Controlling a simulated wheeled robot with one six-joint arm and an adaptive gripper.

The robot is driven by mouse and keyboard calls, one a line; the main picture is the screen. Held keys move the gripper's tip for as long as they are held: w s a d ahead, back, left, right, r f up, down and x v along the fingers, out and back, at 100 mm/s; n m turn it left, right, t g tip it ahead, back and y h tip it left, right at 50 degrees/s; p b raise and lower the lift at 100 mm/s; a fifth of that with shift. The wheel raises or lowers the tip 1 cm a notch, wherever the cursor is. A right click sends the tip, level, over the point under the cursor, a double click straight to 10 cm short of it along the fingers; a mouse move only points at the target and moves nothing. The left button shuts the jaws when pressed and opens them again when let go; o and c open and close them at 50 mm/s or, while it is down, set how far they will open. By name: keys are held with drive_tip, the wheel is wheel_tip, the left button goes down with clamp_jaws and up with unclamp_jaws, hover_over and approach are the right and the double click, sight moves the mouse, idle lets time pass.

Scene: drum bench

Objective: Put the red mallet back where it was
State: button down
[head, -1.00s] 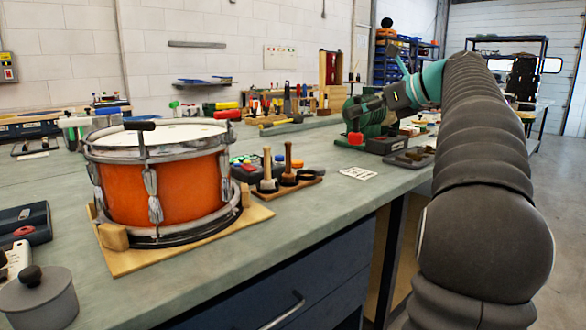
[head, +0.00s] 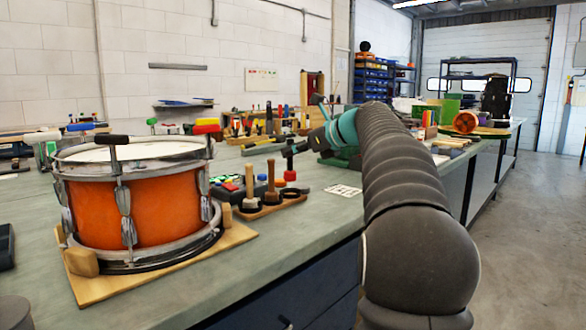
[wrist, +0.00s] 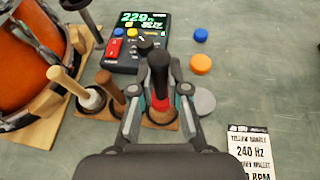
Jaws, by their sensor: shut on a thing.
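The red mallet has a black handle (head: 289,153) and a red head (head: 290,175). My gripper (wrist: 160,90) is shut on it, and the red part also shows between the fingers in the wrist view (wrist: 160,104). The mallet hangs upright, handle up, over the right end of the wooden rack (head: 262,211). In the wrist view it lines up with the rack's right-hand dark ring (wrist: 161,120). I cannot tell whether the head touches the rack. A white-headed mallet (wrist: 68,84) and a brown mallet (wrist: 110,88) stand in the rack's other places.
An orange drum (head: 140,210) on a wooden board stands left of the rack. A meter (wrist: 138,38) lies behind the rack. Orange (wrist: 201,64), blue (wrist: 201,35) and grey (wrist: 205,101) discs and a printed card (wrist: 250,150) lie to the right on the bench.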

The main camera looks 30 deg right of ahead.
sight(293, 171)
drive_tip(key=shift+f+b, duration=0.6)
drive_tip(key=shift+f, duration=1.3)
drive_tip(key=shift+f, duration=0.15)
drive_tip(key=c, duration=1.2)
unclamp_jaws()
drive_tip(key=shift+o, duration=0.2)
drive_tip(key=shift+s+d+r, duration=0.2)
drive_tip(key=shift+s+r, duration=0.05)
drive_tip(key=p+v, duration=0.1)
drive_tip(key=v, duration=1)
drive_tip(key=shift+s, duration=0.2)
drive_tip(key=shift+d, duration=0.1)
